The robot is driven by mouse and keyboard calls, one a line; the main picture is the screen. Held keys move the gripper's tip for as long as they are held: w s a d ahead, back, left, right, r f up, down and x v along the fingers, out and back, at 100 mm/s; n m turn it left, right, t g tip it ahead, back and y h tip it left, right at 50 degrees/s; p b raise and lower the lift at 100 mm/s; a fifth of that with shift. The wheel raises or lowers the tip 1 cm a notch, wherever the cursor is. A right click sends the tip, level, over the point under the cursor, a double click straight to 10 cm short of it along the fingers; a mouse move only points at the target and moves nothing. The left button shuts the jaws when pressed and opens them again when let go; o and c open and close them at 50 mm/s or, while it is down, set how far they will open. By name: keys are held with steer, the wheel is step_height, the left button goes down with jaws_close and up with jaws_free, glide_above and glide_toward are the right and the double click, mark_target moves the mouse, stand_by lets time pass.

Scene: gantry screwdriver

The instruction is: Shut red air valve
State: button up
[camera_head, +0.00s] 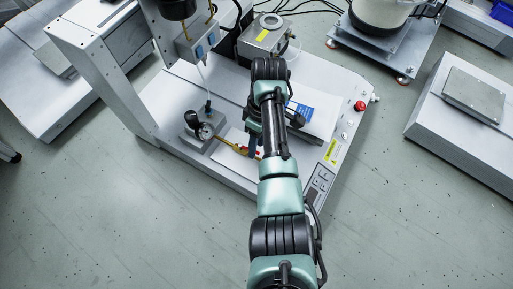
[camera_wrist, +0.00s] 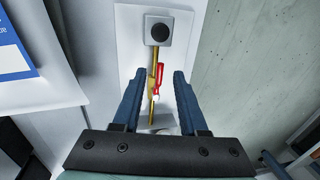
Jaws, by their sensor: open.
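The red air valve handle (camera_wrist: 160,74) sits on a thin brass pipe (camera_wrist: 152,88) in the wrist view. It lies along the pipe in this picture. My gripper (camera_wrist: 158,76) is open, with one blue finger on each side of the handle and a visible gap to both. The handle appears between the fingertips; how far below them it is I cannot tell. In the head view my gripper (camera_head: 252,146) is over the front part of the machine base, and the brass pipe (camera_head: 226,144) runs toward it from a gauge. My arm partly hides the valve there.
The machine's upright column (camera_head: 108,82) rises farther left. A red button (camera_head: 360,105) is on the base's right side. A grey block with a black round part (camera_wrist: 160,30) stands beyond the valve.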

steer(key=shift+f, duration=0.35)
jaws_close()
